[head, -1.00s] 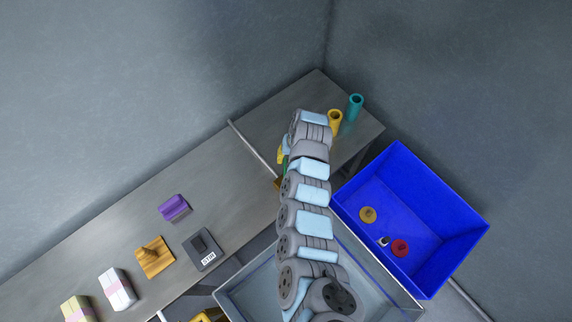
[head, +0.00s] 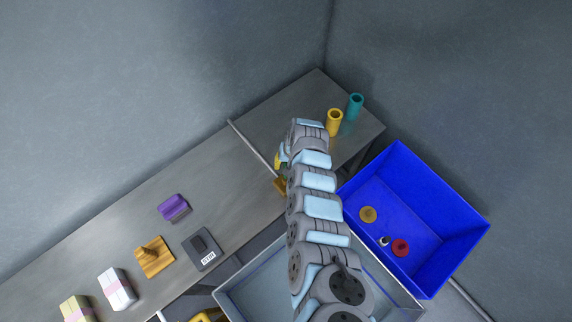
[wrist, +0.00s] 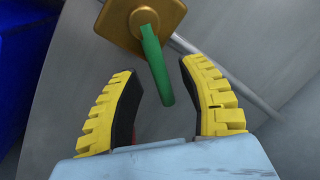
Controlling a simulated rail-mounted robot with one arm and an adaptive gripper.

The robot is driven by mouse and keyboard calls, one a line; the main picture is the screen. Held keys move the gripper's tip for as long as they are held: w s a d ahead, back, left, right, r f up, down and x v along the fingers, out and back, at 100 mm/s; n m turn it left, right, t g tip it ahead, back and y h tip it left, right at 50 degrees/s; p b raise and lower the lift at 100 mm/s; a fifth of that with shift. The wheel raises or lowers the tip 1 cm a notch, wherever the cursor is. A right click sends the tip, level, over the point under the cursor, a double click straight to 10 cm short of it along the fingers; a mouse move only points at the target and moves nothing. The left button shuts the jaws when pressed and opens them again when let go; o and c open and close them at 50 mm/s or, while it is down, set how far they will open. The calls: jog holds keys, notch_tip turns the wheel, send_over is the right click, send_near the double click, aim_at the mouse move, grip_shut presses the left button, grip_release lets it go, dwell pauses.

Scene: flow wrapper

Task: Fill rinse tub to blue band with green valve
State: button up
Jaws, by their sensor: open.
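The green valve lever (wrist: 156,62) rises from a square brass-coloured base (wrist: 142,18) in the wrist view. In the head view the base (head: 280,186) shows at the table edge, mostly behind my arm. My gripper (wrist: 158,70) is open, its yellow fingers on either side of the lever's free end, with visible gaps and nothing held. In the head view only a bit of a yellow finger (head: 278,160) shows. A pale grey tub (head: 240,294), seemingly the rinse tub, is partly covered by my arm. A thin blue line shows inside it; the water level is unclear.
A blue bin (head: 450,185) with a tan disc (head: 368,214) and a red one (head: 400,248) stands right. Yellow (head: 335,122) and teal (head: 356,106) cylinders stand at the table's far end. A thin rod (head: 250,145) crosses the table near the valve.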

grip_shut()
